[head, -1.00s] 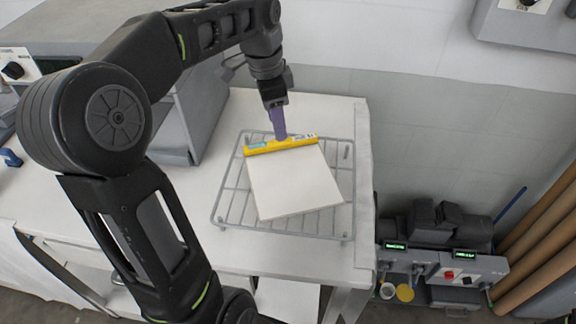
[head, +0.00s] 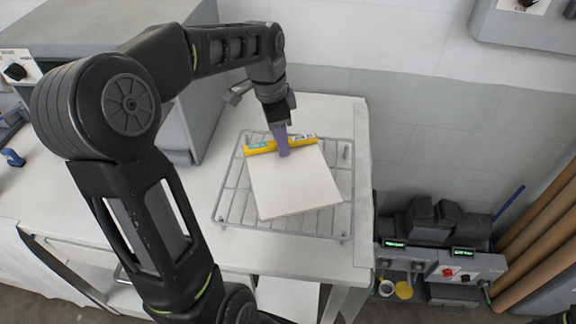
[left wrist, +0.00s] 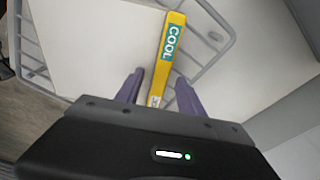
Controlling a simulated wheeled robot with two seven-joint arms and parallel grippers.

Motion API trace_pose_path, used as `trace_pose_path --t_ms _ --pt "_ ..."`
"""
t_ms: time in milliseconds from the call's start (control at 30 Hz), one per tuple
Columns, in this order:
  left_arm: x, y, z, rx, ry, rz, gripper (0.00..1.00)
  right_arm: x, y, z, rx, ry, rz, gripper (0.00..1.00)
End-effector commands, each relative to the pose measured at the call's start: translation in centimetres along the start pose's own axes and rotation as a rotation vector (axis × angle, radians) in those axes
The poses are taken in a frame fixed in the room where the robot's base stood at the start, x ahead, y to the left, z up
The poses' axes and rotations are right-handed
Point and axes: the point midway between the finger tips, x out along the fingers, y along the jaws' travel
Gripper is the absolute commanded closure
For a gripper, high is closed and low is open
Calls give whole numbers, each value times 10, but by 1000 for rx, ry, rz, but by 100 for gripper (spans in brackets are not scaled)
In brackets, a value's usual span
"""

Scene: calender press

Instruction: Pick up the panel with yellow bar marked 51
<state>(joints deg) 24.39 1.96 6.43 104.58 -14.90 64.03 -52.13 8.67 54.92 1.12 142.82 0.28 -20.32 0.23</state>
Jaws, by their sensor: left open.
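A white square panel (head: 294,185) with a yellow bar (head: 262,148) along its far edge lies on a wire rack. The left wrist view shows the yellow bar (left wrist: 168,58) with a teal label reading COOL; a small pale mark near its lower end is too small to read. My left gripper (head: 284,154) is over the bar, pointing down. In the left wrist view its two purple fingers (left wrist: 159,88) are open, one on each side of the bar, with gaps visible. The number on the bar cannot be read. My right gripper is not in view.
The wire rack (head: 226,205) stands on a white table (head: 180,213). A grey machine (head: 196,110) is close on the left. A control box with green displays (head: 463,266) and brown rolls (head: 545,245) are at the lower right.

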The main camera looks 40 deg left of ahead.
Motion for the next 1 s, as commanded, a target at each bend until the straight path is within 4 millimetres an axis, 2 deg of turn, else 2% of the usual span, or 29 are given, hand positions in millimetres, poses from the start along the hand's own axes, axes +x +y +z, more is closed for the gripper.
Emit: trace_pose_path --t_ms 133,667,1000 --pt "0 0 0 0 0 0 56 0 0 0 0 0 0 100" --pt "0 0 0 0 0 0 100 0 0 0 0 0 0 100" --pt "0 0 0 0 0 0 100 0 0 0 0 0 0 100"
